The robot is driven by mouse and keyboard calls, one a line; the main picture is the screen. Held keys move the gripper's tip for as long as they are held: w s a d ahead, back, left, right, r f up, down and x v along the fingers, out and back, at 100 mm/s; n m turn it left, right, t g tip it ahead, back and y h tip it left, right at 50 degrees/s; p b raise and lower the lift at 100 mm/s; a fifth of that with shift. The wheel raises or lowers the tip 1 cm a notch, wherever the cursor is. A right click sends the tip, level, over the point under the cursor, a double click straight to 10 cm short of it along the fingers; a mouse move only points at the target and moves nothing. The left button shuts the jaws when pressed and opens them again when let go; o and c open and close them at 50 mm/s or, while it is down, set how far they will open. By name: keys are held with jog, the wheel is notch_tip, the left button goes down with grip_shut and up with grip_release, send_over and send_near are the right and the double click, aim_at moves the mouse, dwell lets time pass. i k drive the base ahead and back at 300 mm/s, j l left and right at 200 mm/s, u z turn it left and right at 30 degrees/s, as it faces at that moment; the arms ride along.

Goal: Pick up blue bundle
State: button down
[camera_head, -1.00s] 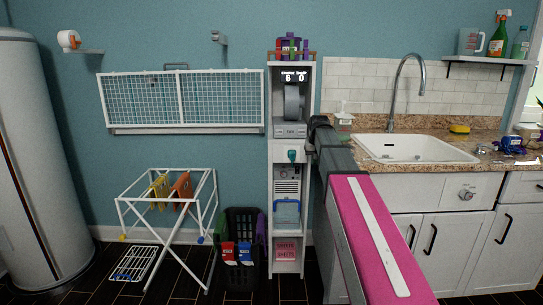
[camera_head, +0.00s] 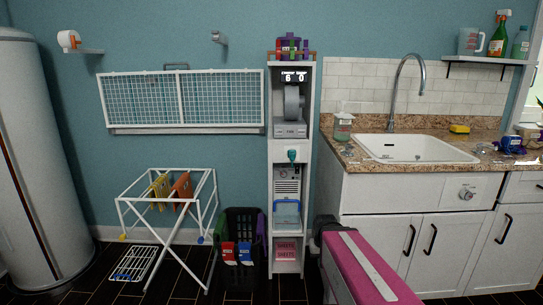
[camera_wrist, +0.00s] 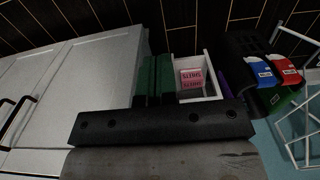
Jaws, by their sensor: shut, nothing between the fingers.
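A dark blue crumpled bundle (camera_head: 512,145) lies on the granite counter at the far right in the head view, right of the sink. Other blue things also show, so which one the task names is not certain. My gripper shows in the wrist view (camera_wrist: 163,122) as a dark bar across the lower middle. It is shut and empty. In the head view my arm reaches low in front of the cabinets, left of and well below the counter bundle, apart from it. The bundle on the counter is not in the wrist view.
A narrow white shelf tower (camera_head: 286,258) stands left of my arm, with a black basket (camera_head: 232,274) holding blue and red packets (camera_wrist: 264,74) beside it. A white drying rack (camera_head: 208,205) stands further left. White cabinets (camera_head: 380,250) are close behind my arm.

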aim_at(509, 144)
jog(key=z, duration=1.7)
jog(key=i+l+u, duration=0.1)
jog(key=l, duration=0.25)
jog(key=i+l+u, duration=0.1)
jog(key=i+l, duration=0.3)
jog(key=l, duration=0.35)
jog(key=i+l+u, duration=0.15)
jog(key=l, duration=0.2)
